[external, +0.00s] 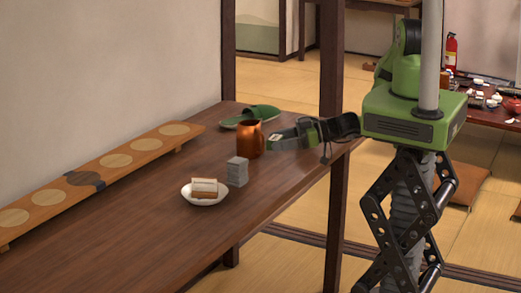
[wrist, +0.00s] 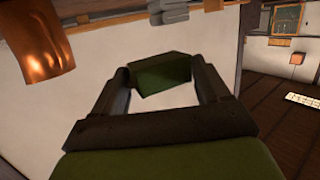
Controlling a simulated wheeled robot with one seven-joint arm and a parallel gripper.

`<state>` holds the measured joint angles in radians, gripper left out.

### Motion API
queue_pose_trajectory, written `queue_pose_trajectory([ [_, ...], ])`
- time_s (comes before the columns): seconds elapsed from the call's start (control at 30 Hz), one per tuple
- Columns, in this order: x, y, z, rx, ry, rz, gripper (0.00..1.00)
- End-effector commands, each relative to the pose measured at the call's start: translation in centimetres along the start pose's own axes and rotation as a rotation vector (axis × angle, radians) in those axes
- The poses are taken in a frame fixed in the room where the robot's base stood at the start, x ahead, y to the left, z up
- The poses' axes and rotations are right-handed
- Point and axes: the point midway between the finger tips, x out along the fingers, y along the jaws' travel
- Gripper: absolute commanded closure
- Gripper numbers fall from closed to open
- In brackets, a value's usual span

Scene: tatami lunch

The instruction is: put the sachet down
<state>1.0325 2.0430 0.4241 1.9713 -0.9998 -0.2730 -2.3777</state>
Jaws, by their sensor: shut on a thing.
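My gripper (external: 275,141) is at the end of the arm, above the dark wooden table (external: 130,238) and close to the right of the copper jug (external: 250,140). In the wrist view my gripper (wrist: 160,84) is shut on a dark green, box-like thing, which I take to be the sachet (wrist: 163,72). It sits tilted between the two dark fingers. In the external view I cannot make the sachet out clearly from the gripper. The copper jug also shows at the upper left of the wrist view (wrist: 35,45).
A grey block stack (external: 237,172) and a white bowl (external: 205,200) with a pale and brown block stand nearer the camera. A green slipper-like thing (external: 262,112) lies behind the jug. A long board with round discs (external: 115,160) lies along the wall. The table's front is clear.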

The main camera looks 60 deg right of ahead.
Motion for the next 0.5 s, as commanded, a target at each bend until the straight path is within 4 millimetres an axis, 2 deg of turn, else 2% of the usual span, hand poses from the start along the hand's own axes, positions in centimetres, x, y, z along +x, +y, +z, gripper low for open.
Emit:
queue_pose_trajectory([
  [0.17, 0.0, 0.0, 0.1, 0.000, -0.001, 0.000, 0.53],
  [0.27, 0.8, -0.2, 0.3, -0.004, 0.000, -0.008, 0.53],
  [0.37, 3.5, -1.1, 0.6, -0.010, 0.002, -0.032, 0.53],
  [0.5, 8.7, -3.7, 0.4, -0.017, 0.003, -0.069, 0.53],
])
